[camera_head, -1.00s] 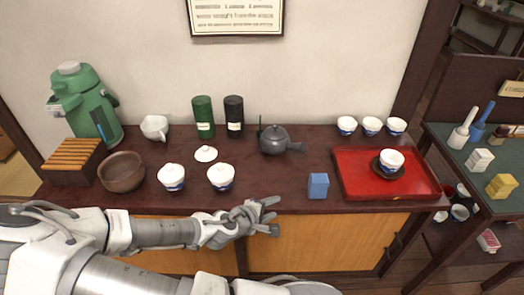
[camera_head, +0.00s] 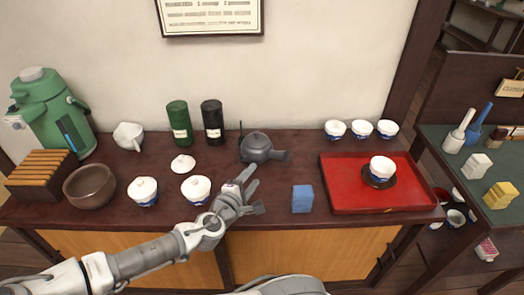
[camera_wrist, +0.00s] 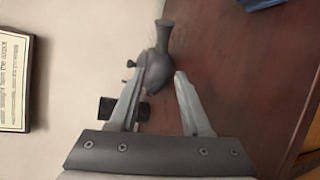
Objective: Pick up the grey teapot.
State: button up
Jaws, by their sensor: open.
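The grey teapot (camera_head: 257,147) stands upright on the dark red-brown counter (camera_head: 240,214), near the wall, with its side handle pointing right. In the wrist view the teapot (camera_wrist: 158,68) shows ahead of the fingers, its handle pointing up in the picture and its lower part partly hidden by the left finger. My gripper (camera_head: 252,192) is open and empty, in front of the teapot at the counter's front side. It also shows in the wrist view (camera_wrist: 162,80) with its two fingers spread. I see no contact between the fingers and the teapot.
A green canister (camera_head: 179,124) and a black canister (camera_head: 213,122) stand left of the teapot.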

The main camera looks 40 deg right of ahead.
aim_at(272, 156)
jog(key=shift+w+d+f+b, duration=0.15)
jog(key=shift+d+f+b, duration=0.25)
jog(key=shift+b, duration=0.55)
jog(key=b, duration=0.1)
jog(key=d+b, duration=0.1)
jog(key=shift+w+f+b, duration=0.2)
jog(key=shift+b, duration=0.2)
jog(key=b+x, duration=0.1)
jog(key=x, duration=0.2)
jog(key=b+x, duration=0.1)
jog(key=x, duration=0.2)
jog(key=b+x, duration=0.2)
jog(key=x, duration=0.1)
jog(key=shift+w+d+r, duration=0.15)
jog(key=shift+d+r, duration=0.05)
jog(key=shift+d, duration=0.25)
jog(key=b+x, duration=0.1)
jog(key=x, duration=0.2)
jog(key=shift+w+d+f+b, duration=0.1)
jog(key=shift+d+f+b, duration=0.2)
jog(key=shift+b, duration=0.1)
jog(key=shift+w+d+f, duration=0.1)
jog(key=shift+w+d, duration=0.2)
jog(key=shift+d, duration=0.35)
grip_shut()
